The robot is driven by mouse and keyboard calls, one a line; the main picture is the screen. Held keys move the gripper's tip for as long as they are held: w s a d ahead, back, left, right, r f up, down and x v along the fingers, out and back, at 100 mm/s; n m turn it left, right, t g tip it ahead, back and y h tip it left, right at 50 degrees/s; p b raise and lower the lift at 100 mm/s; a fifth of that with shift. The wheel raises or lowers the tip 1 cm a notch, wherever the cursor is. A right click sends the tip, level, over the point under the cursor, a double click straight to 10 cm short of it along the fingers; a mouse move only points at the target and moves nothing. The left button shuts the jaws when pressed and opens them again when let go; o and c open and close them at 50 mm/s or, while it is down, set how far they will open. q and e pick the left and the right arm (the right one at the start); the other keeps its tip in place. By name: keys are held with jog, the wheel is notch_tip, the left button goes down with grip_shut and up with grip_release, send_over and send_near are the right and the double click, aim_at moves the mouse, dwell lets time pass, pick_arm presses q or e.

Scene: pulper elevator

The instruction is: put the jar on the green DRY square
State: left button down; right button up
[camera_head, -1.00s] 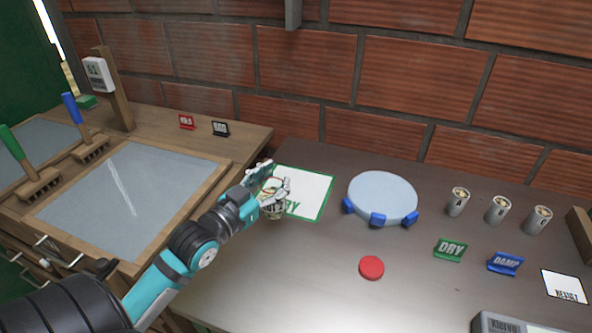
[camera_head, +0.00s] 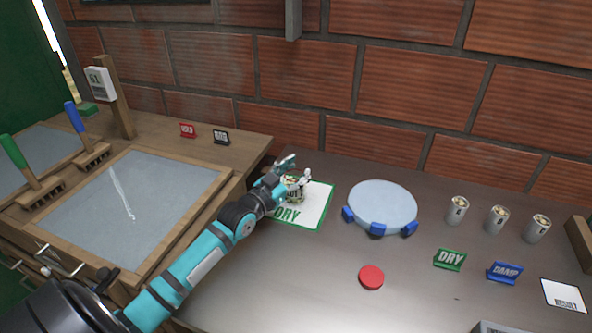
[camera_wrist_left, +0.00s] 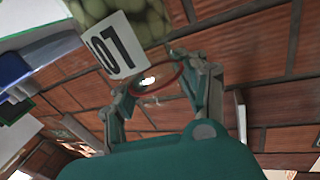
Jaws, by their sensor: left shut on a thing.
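The jar (camera_head: 292,191) is small, with a pale label, and is held in my left gripper (camera_head: 297,172), which is shut on it. In the head view the jar overlaps the upper left part of the DRY square (camera_head: 316,207), a white sheet with a green border and green lettering. I cannot tell if its base touches the sheet. In the left wrist view green beans and a white label (camera_wrist_left: 115,46) show at the top, and a red ring (camera_wrist_left: 158,80) shows between the fingers. My right gripper is not in view.
A round pale plate on blue feet (camera_head: 382,206) stands right of the square. A red disc (camera_head: 371,277) lies in front of it. Several small cans, a green DRY sign (camera_head: 450,259) and a blue DAMP sign (camera_head: 505,271) are farther right. A framed screen (camera_head: 130,205) is left.

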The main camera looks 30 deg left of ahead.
pick_arm(q)
jog(key=c, duration=0.6)
grip_release()
jog(key=shift+f, duration=0.1)
jog(key=s, duration=1.2)
jog(key=shift+a+b, duration=0.3)
jog(key=shift+b, duration=0.1)
